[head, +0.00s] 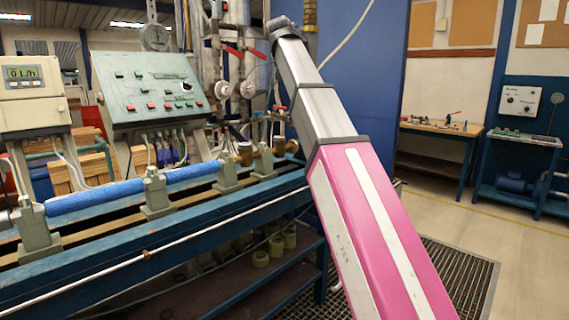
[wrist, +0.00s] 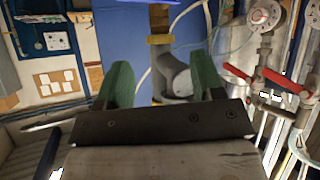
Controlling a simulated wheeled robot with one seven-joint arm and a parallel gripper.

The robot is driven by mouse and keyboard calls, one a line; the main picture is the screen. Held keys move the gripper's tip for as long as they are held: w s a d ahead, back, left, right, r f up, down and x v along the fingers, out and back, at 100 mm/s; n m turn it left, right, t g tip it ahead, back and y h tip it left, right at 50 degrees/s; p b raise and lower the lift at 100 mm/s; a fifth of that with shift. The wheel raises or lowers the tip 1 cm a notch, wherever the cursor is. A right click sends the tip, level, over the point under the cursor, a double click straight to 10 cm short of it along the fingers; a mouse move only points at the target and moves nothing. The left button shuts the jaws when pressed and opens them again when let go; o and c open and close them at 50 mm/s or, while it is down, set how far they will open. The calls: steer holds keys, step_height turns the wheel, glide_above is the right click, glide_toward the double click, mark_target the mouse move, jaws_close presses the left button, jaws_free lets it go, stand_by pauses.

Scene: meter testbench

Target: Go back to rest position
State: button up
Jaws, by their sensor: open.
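My gripper (wrist: 165,82) shows in the wrist view with its two green fingers spread apart. Nothing is held between them. A grey pipe elbow and a brass-coloured ring (wrist: 159,39) show behind the gap, in front of a blue panel (wrist: 122,30). I cannot tell how far they are from the fingers. In the head view my pink and grey arm rises from the lower right toward the top middle. The gripper itself is not clearly visible there.
A blue test bench (head: 190,215) carries a blue pipe (head: 95,195). A control box (head: 150,88) and a display reading "0 L/h" (head: 22,75) stand behind it. Valves with red handles (wrist: 282,80) are right of the fingers. Open floor (head: 530,260) lies at the right.

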steer(key=s+d+f+n+g+y, duration=0.1)
steer(key=d+f+g, duration=0.25)
steer(key=f, duration=1.85)
steer(key=s+d+f+n+g, duration=0.15)
steer(key=d+f, duration=0.35)
steer(key=f, duration=1.7)
steer(key=s+d+f+g, duration=0.2)
steer(key=s+f, duration=0.6)
steer(key=f, duration=0.3)
steer(key=s+d+f+g+y, duration=0.1)
steer(key=s+d+f+g, duration=0.1)
steer(key=s+f, duration=0.6)
steer(key=s+d+f+g+y, duration=0.1)
steer(key=s+d+f, duration=0.3)
steer(key=s+f, duration=0.4)
step_height(320, 180, down, 6)
steer(key=shift+s+f+m+g, duration=0.2)
steer(key=shift+m+g, duration=0.15)
steer(key=shift+g, duration=0.15)
steer(key=shift+d, duration=0.1)
